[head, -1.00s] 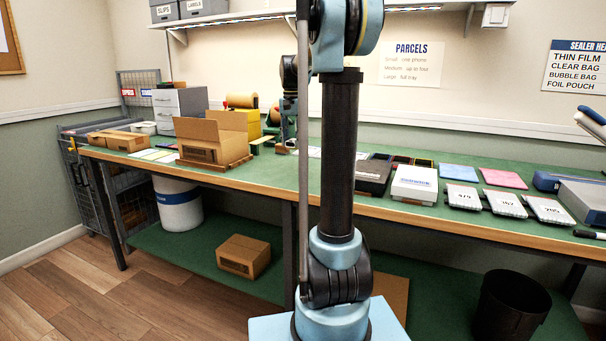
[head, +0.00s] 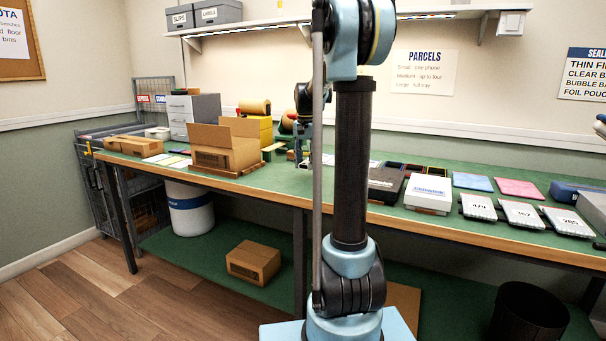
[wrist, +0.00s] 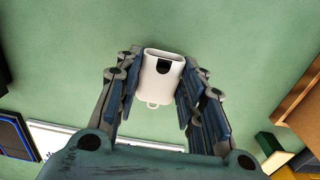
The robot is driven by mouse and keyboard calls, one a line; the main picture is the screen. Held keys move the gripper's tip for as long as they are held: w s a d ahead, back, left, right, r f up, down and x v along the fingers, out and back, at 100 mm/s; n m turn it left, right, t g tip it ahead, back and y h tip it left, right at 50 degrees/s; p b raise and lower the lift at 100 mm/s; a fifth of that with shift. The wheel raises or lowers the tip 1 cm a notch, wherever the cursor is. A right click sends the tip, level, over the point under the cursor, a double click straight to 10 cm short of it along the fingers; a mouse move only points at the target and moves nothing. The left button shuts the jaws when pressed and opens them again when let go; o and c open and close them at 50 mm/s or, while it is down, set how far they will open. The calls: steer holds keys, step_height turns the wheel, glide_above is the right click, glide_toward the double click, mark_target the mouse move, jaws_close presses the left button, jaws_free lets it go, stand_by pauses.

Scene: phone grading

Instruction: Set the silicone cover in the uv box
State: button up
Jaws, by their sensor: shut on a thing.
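The silicone cover (wrist: 158,92) is a small white open-topped sleeve with a dark notch and a small loop at its lower end. In the wrist view my gripper (wrist: 162,74) is shut on it, one finger on each side, with green bench surface beyond. In the head view my gripper is mostly hidden behind my arm, over the middle of the bench, and I cannot make out the cover there. A white box (head: 428,191) with a blue label and a dark box (head: 385,184) stand right of my arm; I cannot tell whether either is the uv box.
The green bench (head: 270,184) has a clear patch left of my arm. An open carton (head: 225,148) stands further left, with grey drawers (head: 193,115) behind. Numbered trays (head: 521,214), a blue pad (head: 472,181) and a pink pad (head: 520,188) lie at right.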

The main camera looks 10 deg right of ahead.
steer(key=shift+f, duration=2.05)
steer(key=o, duration=0.9)
